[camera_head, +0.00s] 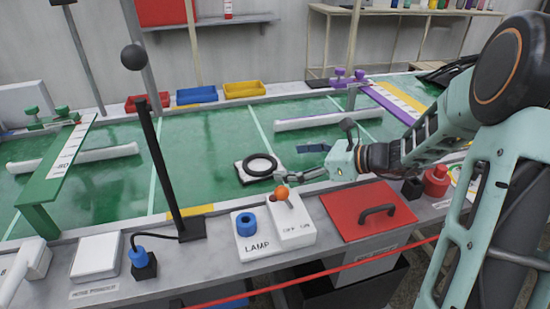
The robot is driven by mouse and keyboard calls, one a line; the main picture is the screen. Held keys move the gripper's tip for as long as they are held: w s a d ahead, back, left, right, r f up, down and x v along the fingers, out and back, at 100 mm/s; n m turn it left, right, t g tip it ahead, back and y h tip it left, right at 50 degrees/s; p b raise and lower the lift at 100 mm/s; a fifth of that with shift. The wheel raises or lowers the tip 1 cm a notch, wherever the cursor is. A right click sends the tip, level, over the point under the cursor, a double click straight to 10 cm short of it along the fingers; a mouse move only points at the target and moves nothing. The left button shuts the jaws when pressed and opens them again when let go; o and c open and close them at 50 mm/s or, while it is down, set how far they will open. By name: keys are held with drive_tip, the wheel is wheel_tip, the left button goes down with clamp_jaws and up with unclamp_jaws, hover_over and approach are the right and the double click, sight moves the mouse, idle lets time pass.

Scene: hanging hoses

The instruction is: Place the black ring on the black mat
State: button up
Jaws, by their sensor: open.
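The black ring (247,171) lies flat on a small white square pad (240,167) with dark edges, on the green table surface left of my gripper. My gripper (291,163) is open and empty, just right of the ring, with its fingers pointing left towards it. I cannot tell whether a finger touches the ring. I cannot clearly pick out a separate black mat; a dark flat thing (445,72) lies at the far right edge of the table, partly hidden by my arm.
A lamp switch box with an orange knob (282,193) stands in front of my gripper. A red panel with a black handle (368,209) is beside it. White bars (328,120) lie on the green surface.

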drive_tip(key=shift+p+v, duration=0.3)
drive_tip(key=shift+v, duration=1.65)
